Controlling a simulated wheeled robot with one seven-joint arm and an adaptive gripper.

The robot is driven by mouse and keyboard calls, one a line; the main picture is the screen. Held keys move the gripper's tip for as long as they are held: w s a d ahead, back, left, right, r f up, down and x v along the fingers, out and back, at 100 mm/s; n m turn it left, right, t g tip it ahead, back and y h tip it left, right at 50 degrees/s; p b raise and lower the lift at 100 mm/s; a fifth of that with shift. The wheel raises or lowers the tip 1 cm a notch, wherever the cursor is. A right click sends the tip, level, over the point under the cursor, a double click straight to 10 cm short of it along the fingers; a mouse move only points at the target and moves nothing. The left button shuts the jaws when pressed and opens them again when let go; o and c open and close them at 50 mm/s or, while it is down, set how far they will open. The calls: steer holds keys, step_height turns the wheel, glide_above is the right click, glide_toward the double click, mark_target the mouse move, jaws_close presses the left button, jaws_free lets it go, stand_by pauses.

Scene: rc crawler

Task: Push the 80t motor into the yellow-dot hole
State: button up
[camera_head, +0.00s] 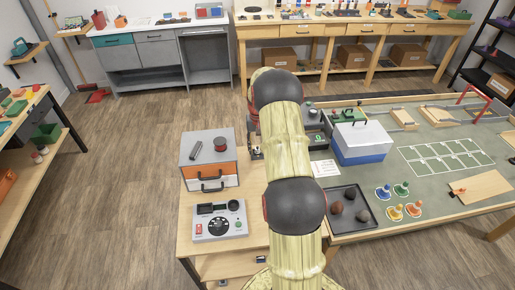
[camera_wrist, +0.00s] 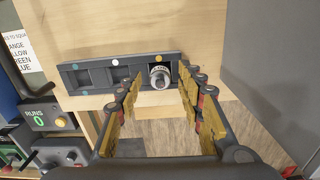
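In the wrist view, a dark grey holder (camera_wrist: 98,74) with a row of square recesses lies on light wood, with coloured dots along it. A silver round motor (camera_wrist: 160,78) with a dark marked rim sits end-on at the rightmost recess, just below a yellow-orange dot (camera_wrist: 158,58). Its depth in the recess cannot be told. My gripper (camera_wrist: 160,83) is open, with its two yellow-padded fingers on either side of the motor and a visible gap to each. In the head view my arm hides the holder and most of the gripper.
A device marked RUNS (camera_wrist: 45,117) stands left of the holder in the wrist view. In the head view, an orange-and-grey drawer box (camera_head: 210,174) and a grey control box (camera_head: 219,221) stand left of my arm. A blue-and-white cooler (camera_head: 361,143) and a black tray (camera_head: 368,222) are to the right.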

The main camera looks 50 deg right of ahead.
step_height(320, 180, up, 11)
steer(key=p, duration=0.2)
steer(key=s+a+r+n+t+h, duration=0.1)
steer(key=s+a+r+n, duration=0.1)
steer(key=a+r, duration=0.95)
steer(key=s+a+r+n+t, duration=0.1)
steer(key=s+a+r+n, duration=0.1)
steer(key=a+r, duration=0.95)
steer(key=s+a+f+n+t+y, duration=0.1)
steer(key=s+a+n+t, duration=0.2)
steer(key=s+a, duration=1.7)
steer(key=a+n, duration=0.1)
steer(key=a, duration=0.1)
steer(key=shift+s+a+n+t, duration=0.3)
steer(key=shift+s+a, duration=0.05)
steer(key=shift+f, duration=0.2)
step_height(320, 180, down, 3)
steer(key=b, duration=0.3)
steer(key=shift+b, duration=0.3)
